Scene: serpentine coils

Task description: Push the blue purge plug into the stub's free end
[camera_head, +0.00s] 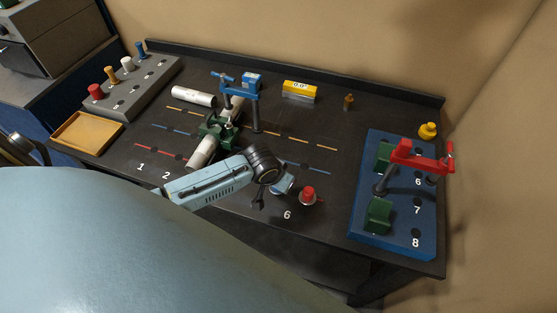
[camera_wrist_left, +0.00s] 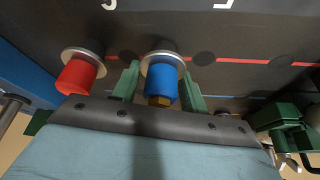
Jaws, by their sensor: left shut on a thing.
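My left gripper (camera_wrist_left: 162,76) is shut on the blue purge plug (camera_wrist_left: 163,84), with one green finger on each side. The plug has a pale metal flange and a brass tip, and it is close to the dark table top. In the head view my left arm reaches over the table's front, with the gripper (camera_head: 274,192) partly hidden by its wrist. A pale pipe (camera_head: 203,152), which looks like the stub, lies in a green clamp (camera_head: 218,129) left of the gripper. I cannot tell its free end clearly. My right gripper is not in view.
A red plug (camera_head: 308,195) stands close beside the held plug. A blue toggle clamp (camera_head: 254,105) rises behind the pipe. A blue fixture board (camera_head: 400,239) with a red clamp is at right. A grey peg rack (camera_head: 128,93) and orange tray (camera_head: 88,132) are at left.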

